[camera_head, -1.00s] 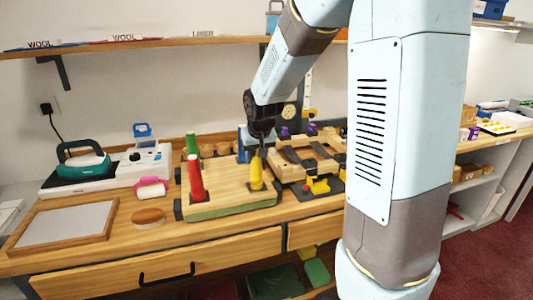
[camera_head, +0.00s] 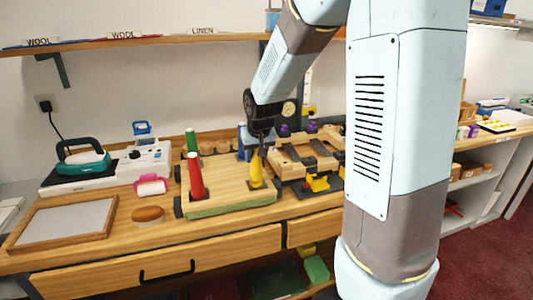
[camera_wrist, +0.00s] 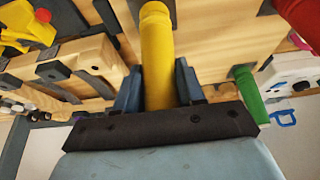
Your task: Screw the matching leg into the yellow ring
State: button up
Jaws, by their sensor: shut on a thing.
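A yellow leg (camera_head: 256,171) stands upright at the right part of a wooden board (camera_head: 230,203), which has red and green legs on it. My gripper (camera_head: 260,150) is above it and shut on its upper part. In the wrist view the yellow leg (camera_wrist: 157,55) runs between the two fingers of my gripper (camera_wrist: 157,88). The red leg (camera_head: 195,176) and the green leg (camera_head: 191,142) stand at the left of the board. A yellow ring cannot be made out; the foot of the yellow leg hides the spot it stands on.
A wooden rack with dark clamps (camera_head: 300,155) lies right of the board, with a yellow clamp (camera_head: 319,183) at its front. A framed panel (camera_head: 65,222), a pink roller (camera_head: 151,185) and a teal iron (camera_head: 82,161) lie left.

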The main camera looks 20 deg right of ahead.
jog(key=shift+a+m+h, duration=0.1)
jog(key=shift+m+h, duration=0.5)
jog(key=shift+m, duration=1)
jog(key=m, duration=0.2)
jog(key=m+g+h, duration=0.1)
jog(key=m, duration=0.1)
jog(key=shift+m+h, duration=0.3)
jog(key=m+g+h, duration=0.1)
jog(key=m, duration=0.2)
jog(key=shift+m, duration=0.3)
jog(key=m+g, duration=0.1)
jog(key=m, duration=0.2)
jog(key=shift+m+h, duration=0.3)
jog(key=o, duration=0.8)
jog(key=shift+o, duration=0.2)
